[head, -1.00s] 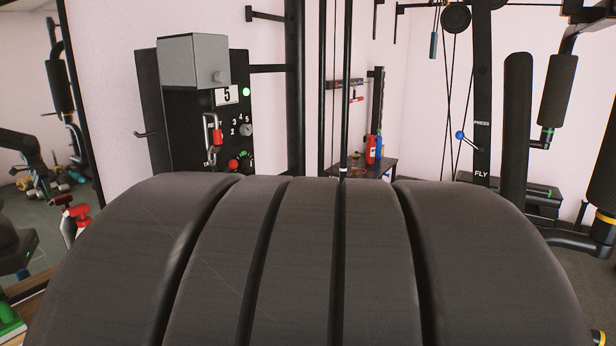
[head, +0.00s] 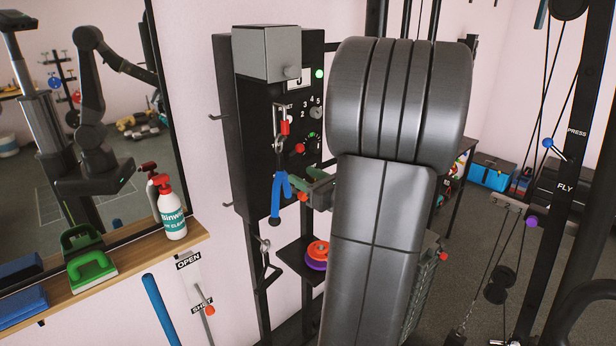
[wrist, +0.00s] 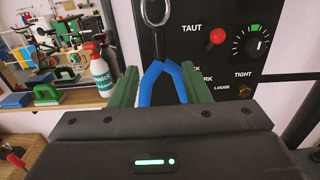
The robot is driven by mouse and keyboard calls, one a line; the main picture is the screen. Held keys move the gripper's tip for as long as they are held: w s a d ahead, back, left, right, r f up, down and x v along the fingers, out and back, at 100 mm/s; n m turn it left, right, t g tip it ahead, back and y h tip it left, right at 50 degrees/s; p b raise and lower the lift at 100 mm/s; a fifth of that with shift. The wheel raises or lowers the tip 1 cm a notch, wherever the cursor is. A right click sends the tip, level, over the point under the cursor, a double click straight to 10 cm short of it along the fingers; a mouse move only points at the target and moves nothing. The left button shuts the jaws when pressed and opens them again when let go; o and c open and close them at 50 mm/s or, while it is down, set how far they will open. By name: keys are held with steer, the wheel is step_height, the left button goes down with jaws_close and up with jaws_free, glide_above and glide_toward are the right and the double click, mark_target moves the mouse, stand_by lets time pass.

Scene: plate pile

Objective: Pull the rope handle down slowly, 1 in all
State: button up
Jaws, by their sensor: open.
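The blue rope handle (head: 281,190) hangs from a metal ring and a red-marked clip on the front of a black wall panel (head: 262,120). In the wrist view the rope handle (wrist: 163,84) shows as an inverted V below the ring. My gripper (wrist: 162,78) has its green fingers apart, one on each side of the rope. The lower part of the rope is hidden by my gripper body. In the head view my gripper (head: 312,188) is just right of the rope, partly hidden by my arm.
A grey box (head: 266,53) tops the panel, with a red knob and a dial below it. A wooden shelf (head: 140,263) at left holds a spray bottle (head: 170,212) and a green brush (head: 92,270). An OPEN/SHUT lever (head: 203,293) and a small shelf with discs are below.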

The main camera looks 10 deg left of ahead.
mark_target(282, 164)
steer(key=shift+x, duration=5.1)
jaws_close()
